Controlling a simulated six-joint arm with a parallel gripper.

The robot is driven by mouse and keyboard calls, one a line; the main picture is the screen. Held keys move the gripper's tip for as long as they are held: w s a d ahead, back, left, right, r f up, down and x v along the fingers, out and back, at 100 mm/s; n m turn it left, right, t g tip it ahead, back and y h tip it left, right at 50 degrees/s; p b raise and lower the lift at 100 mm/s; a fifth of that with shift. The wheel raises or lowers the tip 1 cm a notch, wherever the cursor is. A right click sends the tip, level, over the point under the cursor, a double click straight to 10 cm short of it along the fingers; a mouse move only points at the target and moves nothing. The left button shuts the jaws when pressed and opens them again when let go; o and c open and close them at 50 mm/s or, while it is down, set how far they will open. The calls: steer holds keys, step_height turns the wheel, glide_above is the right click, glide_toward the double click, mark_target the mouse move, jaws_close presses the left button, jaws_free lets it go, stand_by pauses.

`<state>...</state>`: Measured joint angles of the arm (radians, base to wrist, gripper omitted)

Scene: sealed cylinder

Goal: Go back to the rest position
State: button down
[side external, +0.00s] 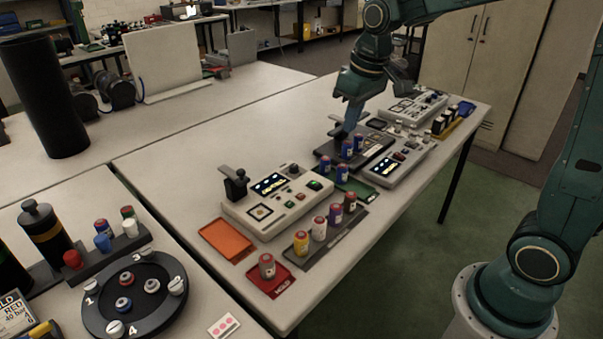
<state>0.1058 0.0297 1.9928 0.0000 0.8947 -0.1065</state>
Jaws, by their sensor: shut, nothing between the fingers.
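I cannot tell whether the fingers touch anything. A row of cylinders, one yellow (301,243), stands on a dark strip (322,254). A grey-red cylinder (267,266) stands on a red pad (283,285).
A light control box (277,207) with a display stands beside an empty orange tray (226,240). Other instruments (418,108) stand at the far right. A round black carousel (135,308) is at lower left. The table's left middle (215,135) is clear.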

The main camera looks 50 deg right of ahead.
steer(key=s+a+r+t, duration=0.1)
steer(key=s+a, duration=0.1)
steer(key=s, duration=0.8)
steer(key=s+a+r+t, duration=0.1)
steer(key=s+a+t, duration=0.1)
steer(key=s, duration=0.8)
steer(key=shift+r, duration=0.2)
steer(key=shift+w, duration=0.15)
